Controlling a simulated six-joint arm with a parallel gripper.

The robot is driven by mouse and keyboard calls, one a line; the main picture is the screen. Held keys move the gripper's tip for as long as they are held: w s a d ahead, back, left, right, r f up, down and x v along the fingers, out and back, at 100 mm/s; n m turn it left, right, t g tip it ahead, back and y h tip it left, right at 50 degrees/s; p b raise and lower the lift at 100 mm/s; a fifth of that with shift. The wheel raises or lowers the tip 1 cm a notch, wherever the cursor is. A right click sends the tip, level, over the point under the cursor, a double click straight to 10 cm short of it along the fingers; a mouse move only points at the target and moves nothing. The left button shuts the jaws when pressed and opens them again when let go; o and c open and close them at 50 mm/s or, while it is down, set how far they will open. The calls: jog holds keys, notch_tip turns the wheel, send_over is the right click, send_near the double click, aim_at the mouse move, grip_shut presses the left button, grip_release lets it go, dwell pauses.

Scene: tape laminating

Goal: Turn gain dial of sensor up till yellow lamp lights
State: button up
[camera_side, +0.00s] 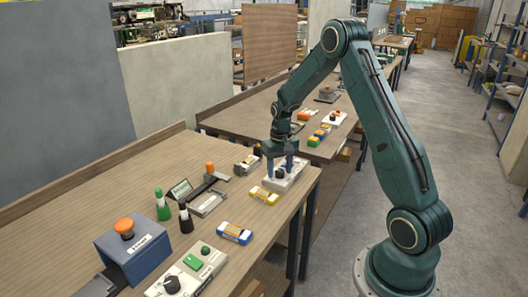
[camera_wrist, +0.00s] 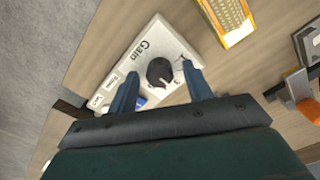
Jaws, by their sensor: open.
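The sensor (camera_side: 292,180) is a white box near the front edge of the wooden bench, below my gripper. It also shows in the wrist view (camera_wrist: 120,72), with "Gain" printed on top. Its round black gain dial (camera_wrist: 159,71) lies between my gripper's (camera_wrist: 159,76) two blue fingers, with a gap on each side. In the side view my gripper (camera_side: 279,170) points down over the dial (camera_side: 280,172), its jaws open. Small labelled buttons (camera_wrist: 109,86) sit at the box's left end. I cannot make out a lit yellow lamp; part of the box is hidden by the fingers and palm.
A yellow-and-white block (camera_side: 263,195) lies just left of the sensor, and a blue-and-yellow one (camera_side: 234,233) lies nearer the camera. A black-and-grey device (camera_side: 247,163) stands behind. A blue box with an orange knob (camera_side: 135,250) is at the lower left.

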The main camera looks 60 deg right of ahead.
aim_at(280, 170)
notch_tip(280, 170, up, 14)
dwell(0.9)
jog(key=shift+f, duration=0.1)
jog(key=s+a+r+n+t, duration=0.1)
jog(key=s+a+r+n, duration=0.1)
jog(key=s+a+r, duration=0.45)
jog(key=s+a+r+n+t, duration=0.1)
jog(key=s+a+r+t, duration=0.2)
jog(key=a, duration=0.6)
jog(key=s+a+n+t, duration=0.1)
jog(key=s+a+n, duration=0.2)
jog(key=s+a, duration=0.6)
jog(key=shift+s+n+t, duration=0.3)
jog(key=shift+s+n, duration=0.1)
jog(key=shift+s, duration=1.5)
